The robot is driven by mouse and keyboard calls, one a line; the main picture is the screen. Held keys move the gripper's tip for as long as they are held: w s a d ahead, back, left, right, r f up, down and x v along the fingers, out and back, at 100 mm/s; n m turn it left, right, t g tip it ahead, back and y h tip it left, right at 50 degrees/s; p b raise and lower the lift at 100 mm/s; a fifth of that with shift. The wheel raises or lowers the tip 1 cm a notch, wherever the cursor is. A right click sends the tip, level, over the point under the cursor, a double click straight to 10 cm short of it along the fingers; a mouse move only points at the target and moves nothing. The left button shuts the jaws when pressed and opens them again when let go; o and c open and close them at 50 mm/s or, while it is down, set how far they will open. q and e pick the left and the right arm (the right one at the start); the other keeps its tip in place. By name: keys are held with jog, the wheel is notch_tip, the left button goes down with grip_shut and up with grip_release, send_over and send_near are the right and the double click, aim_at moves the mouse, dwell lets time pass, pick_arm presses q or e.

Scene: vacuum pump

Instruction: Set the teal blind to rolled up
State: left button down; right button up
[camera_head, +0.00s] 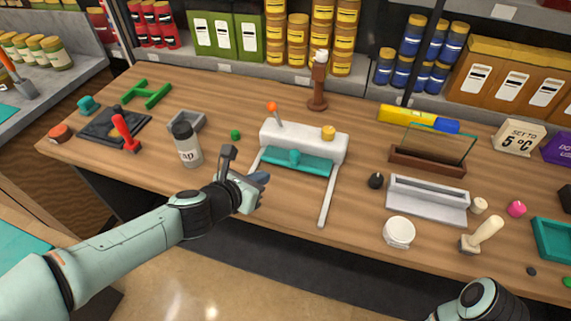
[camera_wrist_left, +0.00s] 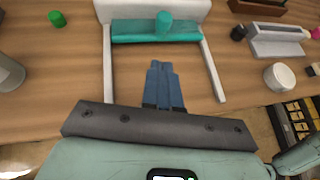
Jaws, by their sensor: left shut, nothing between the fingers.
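The teal blind (camera_head: 312,164) is a short teal strip with a knob on its middle, below a white housing (camera_head: 337,145) with two white side rails. The housing carries an orange-tipped lever and a yellow knob. The blind also shows in the left wrist view (camera_wrist_left: 140,34), at the far end between the rails. My right gripper is out of view.
A shaker bottle (camera_head: 186,144) stands left of my left gripper. A small green piece (camera_head: 235,134) lies behind it. A black knob (camera_head: 376,180) and a grey tray (camera_head: 428,204) sit right of the rails. The counter between the rails is bare.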

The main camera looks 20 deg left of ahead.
aim_at(292, 158)
pick_arm(q)
jog(key=b+x, duration=0.3)
jog(key=x, duration=0.4)
jog(key=shift+w+d+f, duration=0.15)
jog(key=shift+w+f, duration=0.05)
jog(key=shift+f, duration=0.15)
jog(key=w, duration=0.2)
jog(key=w+d, duration=0.1)
jog(key=shift+w+r+p, duration=0.1)
jog(key=shift+r+p, duration=0.15)
jog(key=shift+p, duration=0.15)
jog(key=shift+w, duration=0.35)
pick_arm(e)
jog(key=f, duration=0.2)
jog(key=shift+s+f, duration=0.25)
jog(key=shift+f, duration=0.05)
